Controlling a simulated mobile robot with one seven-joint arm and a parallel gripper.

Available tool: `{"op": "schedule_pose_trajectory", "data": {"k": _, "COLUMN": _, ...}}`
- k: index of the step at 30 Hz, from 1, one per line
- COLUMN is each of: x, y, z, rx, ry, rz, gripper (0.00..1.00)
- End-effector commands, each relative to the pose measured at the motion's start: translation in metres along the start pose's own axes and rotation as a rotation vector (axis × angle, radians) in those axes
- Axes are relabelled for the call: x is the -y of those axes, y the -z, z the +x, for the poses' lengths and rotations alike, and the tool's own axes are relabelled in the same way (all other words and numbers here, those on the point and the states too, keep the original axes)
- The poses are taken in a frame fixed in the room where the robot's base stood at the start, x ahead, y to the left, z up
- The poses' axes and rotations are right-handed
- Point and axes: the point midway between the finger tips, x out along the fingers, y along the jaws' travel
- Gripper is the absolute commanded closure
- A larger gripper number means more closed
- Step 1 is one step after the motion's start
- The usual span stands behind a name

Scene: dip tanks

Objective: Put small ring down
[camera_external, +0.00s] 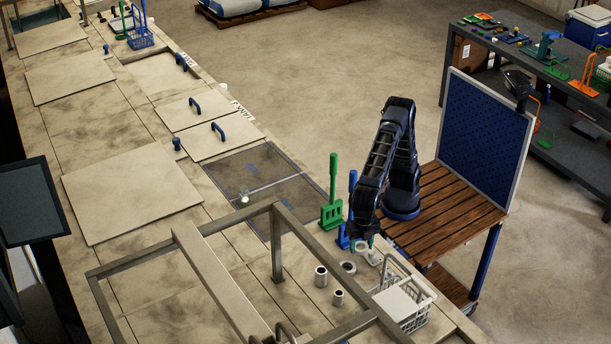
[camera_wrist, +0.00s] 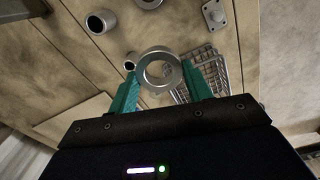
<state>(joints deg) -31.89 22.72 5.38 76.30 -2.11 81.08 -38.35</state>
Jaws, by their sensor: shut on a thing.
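The small ring (camera_wrist: 172,55) is a grey metal ring with a wide hole. In the wrist view it sits between the teal fingers of my gripper (camera_wrist: 159,76), which is shut on it from both sides. The ring appears held above the counter (camera_wrist: 60,60); its exact height is hard to tell. In the external view my gripper (camera_external: 364,240) is over the counter's right edge, near the blue-handled tool, and the held ring cannot be made out clearly.
Green (camera_external: 333,180) and blue-handled (camera_external: 352,185) tools stand close by. A metal frame (camera_external: 277,245) rises left.

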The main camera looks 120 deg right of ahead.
Motion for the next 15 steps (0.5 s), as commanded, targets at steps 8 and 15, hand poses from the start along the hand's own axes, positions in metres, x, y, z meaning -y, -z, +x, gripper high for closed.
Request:
{"op": "schedule_pose_trajectory", "data": {"k": 8, "x": -0.081, "y": -0.087, "z": 0.0, "rx": 0.001, "ry": -0.001, "rz": 0.204, "gripper": 0.74}}
{"op": "schedule_pose_trajectory", "data": {"k": 15, "x": -0.14, "y": -0.172, "z": -0.001, "rx": 0.001, "ry": -0.001, "rz": 0.386, "gripper": 0.74}}
